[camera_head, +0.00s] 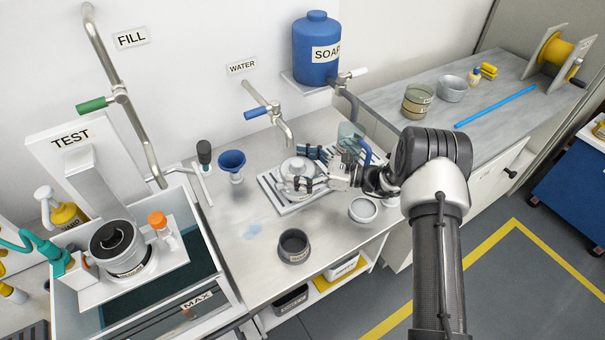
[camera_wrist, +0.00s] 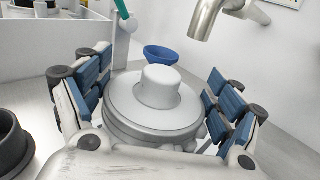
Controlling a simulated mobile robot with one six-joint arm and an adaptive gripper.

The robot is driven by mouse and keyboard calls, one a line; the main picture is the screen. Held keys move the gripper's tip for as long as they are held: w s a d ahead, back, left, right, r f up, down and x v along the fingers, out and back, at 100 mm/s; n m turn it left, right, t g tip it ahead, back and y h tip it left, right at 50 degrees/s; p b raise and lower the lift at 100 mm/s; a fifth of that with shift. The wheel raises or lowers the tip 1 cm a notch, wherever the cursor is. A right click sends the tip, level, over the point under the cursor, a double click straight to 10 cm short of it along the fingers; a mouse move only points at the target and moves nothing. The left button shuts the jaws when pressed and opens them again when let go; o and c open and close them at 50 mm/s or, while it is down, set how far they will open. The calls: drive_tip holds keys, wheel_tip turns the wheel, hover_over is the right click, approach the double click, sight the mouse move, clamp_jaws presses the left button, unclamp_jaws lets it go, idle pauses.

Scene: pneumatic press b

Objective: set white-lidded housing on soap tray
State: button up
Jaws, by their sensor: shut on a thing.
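The white-lidded housing (camera_head: 298,166) is a round, pale grey-white body with a raised knob on its lid. It fills the middle of the wrist view (camera_wrist: 160,105) and looks upright. My gripper (camera_head: 308,172) is shut on it, with blue-padded fingers (camera_wrist: 160,95) on both sides. I cannot tell whether the housing touches the tray.
A WATER tap (camera_head: 282,128) hangs just behind the housing. The blue SOAP tank (camera_head: 316,48) is on the wall behind. A blue funnel (camera_head: 231,163), a dark cup (camera_head: 294,246) and a pale round dish (camera_head: 363,209) stand nearby.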

sight(291, 159)
drive_tip(key=shift+w+a, duration=0.55)
drive_tip(key=shift+w, duration=0.3)
drive_tip(key=shift+w+a, duration=0.55)
drive_tip(key=shift+w, duration=0.25)
drive_tip(key=shift+f, duration=0.3)
drive_tip(key=o, duration=1.7)
drive_tip(key=shift+o, duration=1.2)
drive_tip(key=shift+s+f, duration=0.1)
drive_tip(key=shift+f, duration=0.05)
